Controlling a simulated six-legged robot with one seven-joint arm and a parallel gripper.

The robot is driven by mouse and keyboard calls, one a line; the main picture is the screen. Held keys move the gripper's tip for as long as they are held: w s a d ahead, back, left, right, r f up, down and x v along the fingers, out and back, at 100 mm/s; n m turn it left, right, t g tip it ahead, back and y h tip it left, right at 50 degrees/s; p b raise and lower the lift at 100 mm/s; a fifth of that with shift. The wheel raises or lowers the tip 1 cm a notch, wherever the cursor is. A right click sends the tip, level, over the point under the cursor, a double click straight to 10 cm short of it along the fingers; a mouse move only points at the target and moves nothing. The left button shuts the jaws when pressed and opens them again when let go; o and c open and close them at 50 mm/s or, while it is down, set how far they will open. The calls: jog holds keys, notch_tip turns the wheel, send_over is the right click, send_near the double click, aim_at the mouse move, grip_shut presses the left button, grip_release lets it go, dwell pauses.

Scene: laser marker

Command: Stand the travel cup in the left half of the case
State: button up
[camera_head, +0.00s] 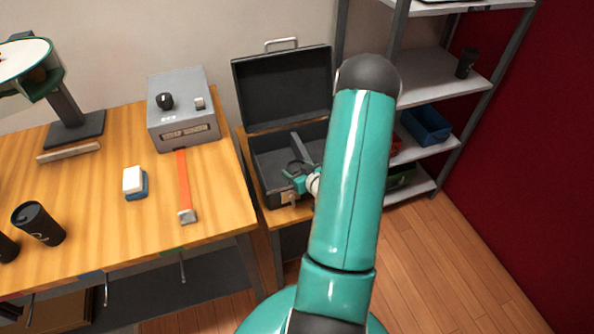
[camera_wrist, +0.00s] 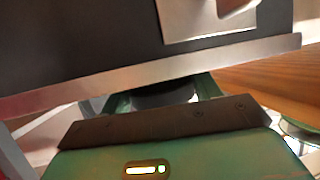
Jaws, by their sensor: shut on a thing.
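The black case (camera_head: 262,185) stands open on a wooden stand, its lid (camera_head: 283,90) raised at the back. A grey divider (camera_head: 302,147) splits its inside. In the wrist view a dark curved piece of the cup (camera_wrist: 163,95) shows between the fingers, below a pale rim (camera_wrist: 150,75) of the case. I cannot tell whether the cup touches the case floor.
A wooden table at left holds a grey laser box (camera_head: 183,110), an orange strap (camera_head: 183,180), a white and blue block (camera_head: 134,182) and another dark cup (camera_head: 38,223). A metal shelf (camera_head: 445,75) with a dark cup (camera_head: 466,63) and a blue bin (camera_head: 427,125) stands right.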

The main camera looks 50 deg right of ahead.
jog(key=shift+f, duration=0.3)
jog(key=o, duration=0.7)
jog(key=shift+r, duration=0.1)
